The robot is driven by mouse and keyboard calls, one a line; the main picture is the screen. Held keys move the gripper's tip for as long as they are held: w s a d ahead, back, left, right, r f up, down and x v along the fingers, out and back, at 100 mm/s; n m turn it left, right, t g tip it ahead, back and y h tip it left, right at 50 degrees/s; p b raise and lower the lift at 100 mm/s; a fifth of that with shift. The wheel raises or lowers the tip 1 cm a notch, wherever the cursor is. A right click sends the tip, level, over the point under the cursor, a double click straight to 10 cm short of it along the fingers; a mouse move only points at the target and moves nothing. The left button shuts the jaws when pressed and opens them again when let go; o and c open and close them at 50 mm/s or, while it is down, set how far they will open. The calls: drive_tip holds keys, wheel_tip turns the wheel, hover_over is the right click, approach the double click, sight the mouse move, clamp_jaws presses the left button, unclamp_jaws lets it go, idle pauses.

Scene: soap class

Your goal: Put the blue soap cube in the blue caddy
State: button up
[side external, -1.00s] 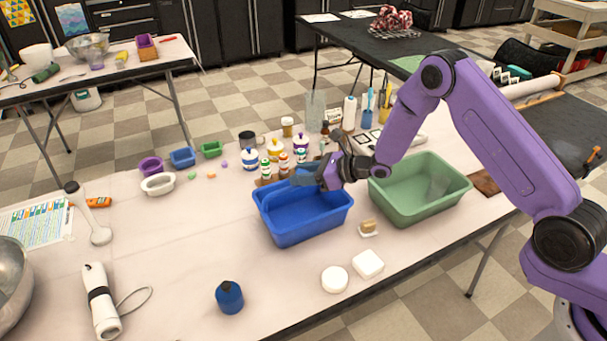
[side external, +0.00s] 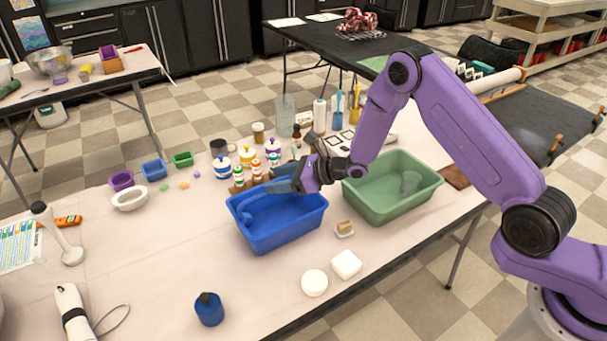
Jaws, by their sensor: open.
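A small blue open caddy (side external: 154,170) stands at the back left of the table, between a purple one (side external: 121,181) and a green one (side external: 182,160). A large blue tub (side external: 284,233) stands mid-table. My gripper (side external: 277,186) is open over the tub's back part, with its fingers pointing left. A lighter blue shape (side external: 246,213) shows inside the tub at its left; I cannot tell whether it is the blue soap cube. No blue cube is clearly seen.
A green tub (side external: 392,206) stands right of the blue tub. The white table is clear left of the blue tub.

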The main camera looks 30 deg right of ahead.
drive_tip(key=v, duration=1.1)
drive_tip(key=s+a+r+n+g+y, duration=0.4)
drive_tip(key=s+a+r+n+g, duration=0.1)
drive_tip(key=s+a+n+g, duration=0.3)
drive_tip(key=s+r+n+g+h, duration=0.3)
drive_tip(key=s+n+g, duration=0.3)
drive_tip(key=s+n, duration=0.6)
drive_tip(key=s+d+r+n+t+h, duration=0.1)
drive_tip(key=s+d+n+t+h, duration=0.1)
drive_tip(key=s+d+n+h, duration=0.3)
drive_tip(key=s+d+r+n+t+h, duration=0.2)
drive_tip(key=s+d+n+h, duration=0.3)
drive_tip(key=s+d+n, duration=0.6)
drive_tip(key=d+n, duration=0.1)
drive_tip(key=n, duration=0.2)
drive_tip(key=shift+s+d+n+t, duration=0.3)
drive_tip(key=shift+t, duration=0.1)
